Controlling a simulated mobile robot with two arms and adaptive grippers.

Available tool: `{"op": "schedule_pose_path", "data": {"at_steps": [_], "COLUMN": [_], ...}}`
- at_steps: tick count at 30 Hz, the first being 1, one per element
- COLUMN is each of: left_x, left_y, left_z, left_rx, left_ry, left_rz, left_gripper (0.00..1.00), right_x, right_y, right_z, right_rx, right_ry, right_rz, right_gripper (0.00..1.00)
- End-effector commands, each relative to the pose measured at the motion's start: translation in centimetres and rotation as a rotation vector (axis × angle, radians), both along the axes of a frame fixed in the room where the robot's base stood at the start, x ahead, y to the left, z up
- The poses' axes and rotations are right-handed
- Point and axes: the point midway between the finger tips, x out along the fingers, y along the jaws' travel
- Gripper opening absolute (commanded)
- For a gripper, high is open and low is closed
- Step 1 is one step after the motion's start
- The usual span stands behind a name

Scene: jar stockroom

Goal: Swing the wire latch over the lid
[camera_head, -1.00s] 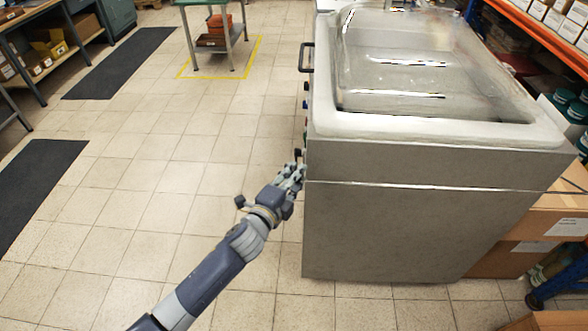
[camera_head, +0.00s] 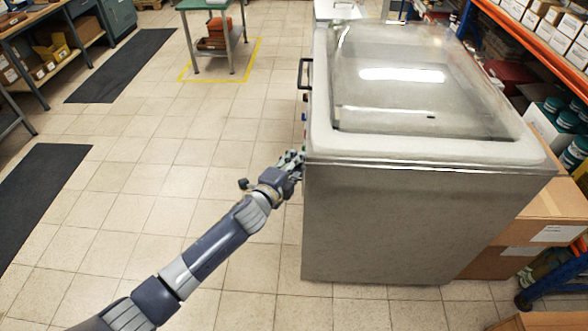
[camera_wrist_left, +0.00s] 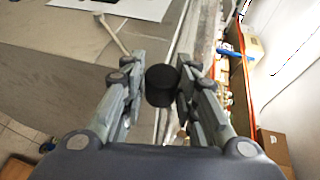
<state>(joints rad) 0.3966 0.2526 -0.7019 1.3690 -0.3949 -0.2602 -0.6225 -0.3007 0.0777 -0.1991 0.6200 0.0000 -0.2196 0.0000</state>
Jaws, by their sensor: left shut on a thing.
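The steel machine (camera_head: 400,225) stands right of centre in the head view, with a clear lid (camera_head: 390,105) on its top. My left gripper (camera_head: 291,160) is at the machine's left front corner, just below the rim. In the left wrist view my left gripper (camera_wrist_left: 168,88) is shut on a black cylindrical knob (camera_wrist_left: 162,85), which sits between its fingers. A thin pale rod (camera_wrist_left: 115,36) shows beyond the left finger there; I cannot tell whether it joins the knob. The wire latch cannot be made out clearly in the head view. My right gripper is out of view.
A black handle (camera_head: 304,74) juts from the machine's left side. Cardboard boxes (camera_head: 520,240) and an orange-edged shelf (camera_head: 530,45) stand close on its right. The tiled floor (camera_head: 170,190) to the left is clear, with dark mats (camera_head: 40,190) farther left.

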Motion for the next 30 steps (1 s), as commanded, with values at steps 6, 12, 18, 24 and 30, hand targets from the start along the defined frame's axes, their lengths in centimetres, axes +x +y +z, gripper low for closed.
{"op": "schedule_pose_path", "data": {"at_steps": [6, 12, 18, 24, 30], "left_x": [0.56, 0.59, 0.58, 0.47, 0.28], "left_y": [-0.01, 0.00, -0.01, -0.02, 0.05], "left_z": [0.73, 0.75, 0.74, 0.51, 0.40], "left_rx": [0.002, 0.002, 0.002, 0.001, 0.001], "left_ry": [-0.008, -0.009, -0.009, -0.005, -0.002], "left_rz": [0.000, 0.000, 0.000, 0.000, 0.000], "left_gripper": [0.00, 0.00, 0.42, 0.46, 0.46], "right_x": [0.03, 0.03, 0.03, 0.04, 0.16], "right_y": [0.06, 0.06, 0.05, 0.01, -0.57], "right_z": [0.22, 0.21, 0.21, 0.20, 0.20], "right_rx": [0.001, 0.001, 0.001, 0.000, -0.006], "right_ry": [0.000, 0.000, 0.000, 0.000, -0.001], "right_rz": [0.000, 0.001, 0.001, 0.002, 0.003], "right_gripper": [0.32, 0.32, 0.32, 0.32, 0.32]}}
